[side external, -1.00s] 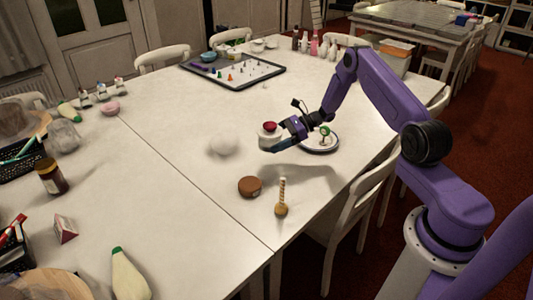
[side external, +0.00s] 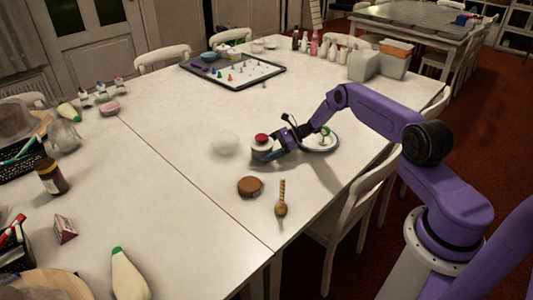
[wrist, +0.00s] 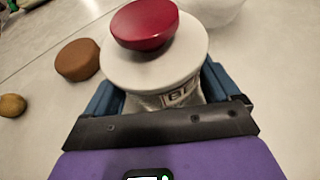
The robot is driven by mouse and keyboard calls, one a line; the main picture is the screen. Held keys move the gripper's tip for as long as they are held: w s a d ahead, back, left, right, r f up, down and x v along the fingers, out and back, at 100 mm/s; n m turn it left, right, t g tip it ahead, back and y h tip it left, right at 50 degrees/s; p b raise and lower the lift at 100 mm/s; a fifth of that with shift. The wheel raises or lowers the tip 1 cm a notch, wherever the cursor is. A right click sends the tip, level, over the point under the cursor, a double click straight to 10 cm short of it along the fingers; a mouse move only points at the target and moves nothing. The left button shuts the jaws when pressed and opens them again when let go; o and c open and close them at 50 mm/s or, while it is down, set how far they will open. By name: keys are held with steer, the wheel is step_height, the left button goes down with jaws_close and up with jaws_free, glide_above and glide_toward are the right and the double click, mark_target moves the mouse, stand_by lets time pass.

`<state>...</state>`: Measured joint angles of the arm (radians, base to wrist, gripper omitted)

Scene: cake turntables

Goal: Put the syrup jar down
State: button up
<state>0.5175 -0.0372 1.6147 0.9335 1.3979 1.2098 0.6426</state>
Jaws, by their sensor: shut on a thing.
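The syrup jar (side external: 262,146) has a white lid with a red knob and stands upright near the middle of the table. In the wrist view, the jar (wrist: 160,72) sits between the two blue fingers, with part of a dark-lettered label showing on its body. My gripper (side external: 272,151) is shut on it from the right side, low and close to the tabletop. I cannot tell whether the jar's base touches the table (side external: 185,160), as the fingers hide part of it.
A white bowl-like object (side external: 225,145) is just left of the jar. A brown round lid or puck (side external: 250,187) and a honey dipper (side external: 281,200) lie in front. A round stand with a green item (side external: 322,139) is behind my gripper. The table left of the bowl is clear.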

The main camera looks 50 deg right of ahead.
steer(key=shift+f, duration=0.65)
steer(key=shift+f, duration=0.15)
steer(key=o, duration=1)
